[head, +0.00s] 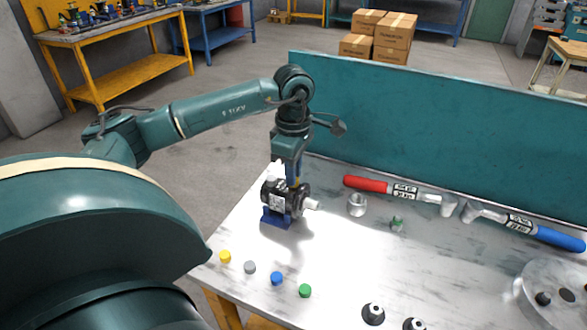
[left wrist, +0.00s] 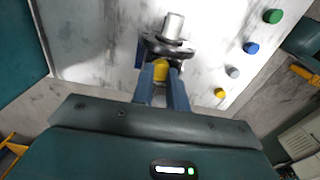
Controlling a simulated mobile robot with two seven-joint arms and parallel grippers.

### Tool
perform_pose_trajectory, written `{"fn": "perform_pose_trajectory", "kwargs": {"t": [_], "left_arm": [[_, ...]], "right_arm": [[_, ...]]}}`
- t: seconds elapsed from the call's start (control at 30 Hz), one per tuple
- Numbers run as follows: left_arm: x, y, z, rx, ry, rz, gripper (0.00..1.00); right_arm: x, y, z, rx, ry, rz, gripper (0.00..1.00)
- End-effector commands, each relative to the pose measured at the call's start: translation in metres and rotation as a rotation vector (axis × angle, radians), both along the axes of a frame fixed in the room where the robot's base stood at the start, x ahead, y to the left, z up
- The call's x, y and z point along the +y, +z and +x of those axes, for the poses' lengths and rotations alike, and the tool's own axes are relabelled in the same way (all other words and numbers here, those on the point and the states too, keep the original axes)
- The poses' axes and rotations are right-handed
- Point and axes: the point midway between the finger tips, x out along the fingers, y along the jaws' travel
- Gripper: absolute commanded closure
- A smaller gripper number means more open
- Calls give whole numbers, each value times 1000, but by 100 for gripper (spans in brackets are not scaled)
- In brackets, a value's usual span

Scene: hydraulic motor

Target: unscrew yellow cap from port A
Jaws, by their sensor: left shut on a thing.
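The black hydraulic motor (head: 270,191) stands in a blue holder (head: 273,218) near the left end of the table, its pale shaft (head: 312,204) pointing right. My left gripper (head: 295,178) reaches down onto the motor from above. In the left wrist view, its blue fingers (left wrist: 161,75) are shut on a yellow cap (left wrist: 160,70) beside the motor body (left wrist: 166,46). The fingers hide the cap's sides, and I cannot tell whether its thread is still engaged. The port label is not readable. My right gripper is not in view.
Loose yellow (head: 225,257), grey (head: 250,267), blue (head: 277,278) and green (head: 305,290) caps lie along the table's front left. A red-handled tool (head: 367,184), a blue-handled tool (head: 558,237) and a metal ring (head: 357,205) lie right of the motor. A teal panel (head: 430,130) stands behind.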

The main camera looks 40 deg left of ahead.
Motion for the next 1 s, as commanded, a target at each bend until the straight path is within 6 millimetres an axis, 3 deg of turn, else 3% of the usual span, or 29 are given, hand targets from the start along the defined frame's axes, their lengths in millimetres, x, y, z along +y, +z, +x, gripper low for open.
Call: {"fn": "perform_pose_trajectory", "kwargs": {"t": [0.2,0.57,0.9,1.0], "left_arm": [[0,1,0,2,274,-2,100],[0,1,0,1,324,-1,100],[0,2,0,1,683,0,100],[0,1,0,1,720,-1,100]], "right_arm": [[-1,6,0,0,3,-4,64],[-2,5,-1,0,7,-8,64],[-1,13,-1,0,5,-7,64],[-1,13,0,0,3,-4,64]]}}
